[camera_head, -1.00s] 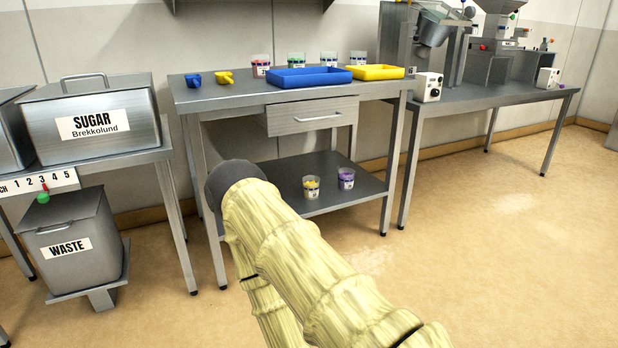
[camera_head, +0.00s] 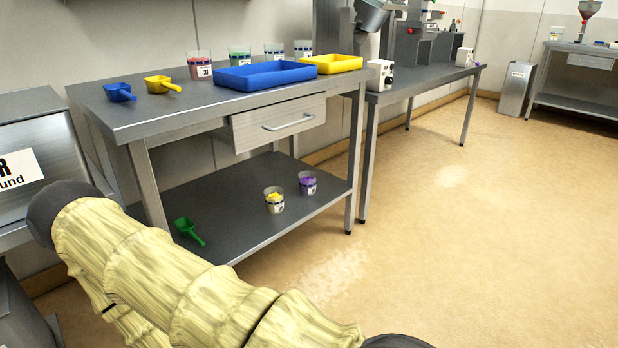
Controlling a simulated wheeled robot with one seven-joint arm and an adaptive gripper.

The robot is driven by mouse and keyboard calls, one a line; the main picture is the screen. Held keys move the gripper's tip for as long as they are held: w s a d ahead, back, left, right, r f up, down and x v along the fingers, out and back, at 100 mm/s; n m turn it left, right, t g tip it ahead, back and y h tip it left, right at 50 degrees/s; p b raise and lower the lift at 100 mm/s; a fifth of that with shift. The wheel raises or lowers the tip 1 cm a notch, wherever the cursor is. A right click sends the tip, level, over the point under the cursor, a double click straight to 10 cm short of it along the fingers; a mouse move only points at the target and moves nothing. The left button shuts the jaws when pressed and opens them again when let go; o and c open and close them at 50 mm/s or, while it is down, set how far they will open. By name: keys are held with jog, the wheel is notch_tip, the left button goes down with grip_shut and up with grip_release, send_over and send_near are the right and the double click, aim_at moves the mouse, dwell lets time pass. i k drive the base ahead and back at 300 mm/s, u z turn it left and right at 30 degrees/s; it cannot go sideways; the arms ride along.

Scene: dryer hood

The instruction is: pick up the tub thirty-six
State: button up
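Several small clear tubs with labels are in view, and I cannot make out which one is thirty-six. On the tabletop, along the back, stand a tub with red contents (camera_head: 200,66), one with green contents (camera_head: 239,57), and two pale tubs (camera_head: 274,52) (camera_head: 303,49). On the lower shelf, a tub with yellow contents (camera_head: 274,201) stands beside a tub with purple contents (camera_head: 307,184). All stand upright. My sleeved arm crosses the lower left of the view; my gripper does not show.
The steel table (camera_head: 180,113) holds blue (camera_head: 119,92) and yellow (camera_head: 161,84) scoops, a blue tray (camera_head: 266,77) and a yellow tray (camera_head: 332,64). A green scoop (camera_head: 188,231) lies on the lower shelf (camera_head: 235,225). The floor (camera_head: 450,240) at right is clear.

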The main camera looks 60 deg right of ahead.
aim_at(307, 179)
jog(key=z, duration=0.65)
jog(key=i, duration=0.75)
jog(key=z, duration=0.9)
